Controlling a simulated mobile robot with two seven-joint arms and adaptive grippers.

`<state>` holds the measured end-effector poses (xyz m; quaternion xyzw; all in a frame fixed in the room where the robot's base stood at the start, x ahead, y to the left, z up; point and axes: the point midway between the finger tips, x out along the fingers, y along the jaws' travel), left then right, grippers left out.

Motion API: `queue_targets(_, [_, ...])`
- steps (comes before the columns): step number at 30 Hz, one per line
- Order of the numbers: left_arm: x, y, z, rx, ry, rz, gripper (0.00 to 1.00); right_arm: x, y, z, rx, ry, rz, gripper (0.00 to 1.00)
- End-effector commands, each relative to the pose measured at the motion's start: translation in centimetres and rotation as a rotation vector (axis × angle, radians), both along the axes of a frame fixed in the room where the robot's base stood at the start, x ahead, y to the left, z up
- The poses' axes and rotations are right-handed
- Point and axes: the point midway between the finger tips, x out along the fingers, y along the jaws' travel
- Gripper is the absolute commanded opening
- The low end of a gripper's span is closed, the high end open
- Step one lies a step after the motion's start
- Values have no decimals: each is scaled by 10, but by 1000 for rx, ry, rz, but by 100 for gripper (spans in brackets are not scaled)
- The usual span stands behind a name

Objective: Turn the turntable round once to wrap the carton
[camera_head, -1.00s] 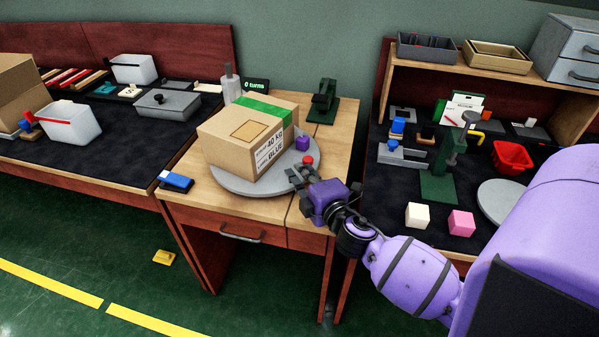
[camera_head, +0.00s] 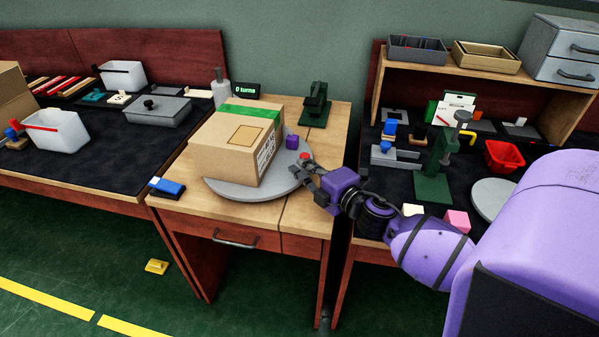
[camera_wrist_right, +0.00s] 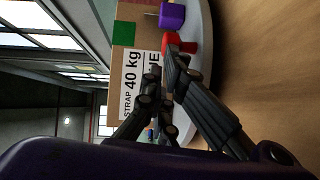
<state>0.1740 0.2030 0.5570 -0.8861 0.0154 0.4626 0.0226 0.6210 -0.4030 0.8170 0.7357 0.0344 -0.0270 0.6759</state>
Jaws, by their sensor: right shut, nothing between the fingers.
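The brown carton (camera_head: 225,160) with a green strip across its top sits on the grey round turntable (camera_head: 235,191). Its label faces right; in the wrist view the label (camera_wrist_right: 129,85) reads "STRAP 40 kg". A purple cube (camera_head: 292,142) and a red knob (camera_head: 305,156) are at the turntable's right side. My right gripper (camera_head: 304,171) is shut and empty, its fingertips at the turntable's right rim beside the knob. The wrist view shows the fingers close to the red knob (camera_wrist_right: 178,43); I cannot tell whether they touch. My left gripper is not in view.
A small display (camera_head: 246,90) reads "0 turns" behind the carton. A dark green stand (camera_head: 315,104) is at the back right. A blue and white block (camera_head: 167,187) lies at the table's front left corner. The front right tabletop (camera_head: 306,215) is bare.

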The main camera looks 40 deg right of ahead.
Motion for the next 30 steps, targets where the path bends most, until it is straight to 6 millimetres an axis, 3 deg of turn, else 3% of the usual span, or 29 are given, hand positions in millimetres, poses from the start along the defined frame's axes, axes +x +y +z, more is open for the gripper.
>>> queue_targets(6, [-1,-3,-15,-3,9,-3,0,8,-19,-3,-6,2,209,0])
queue_targets(18, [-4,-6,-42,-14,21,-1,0,26,-44,-2,-2,1,404,0])
queue_targets(30, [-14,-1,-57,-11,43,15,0,40,-61,0,0,-1,460,0])
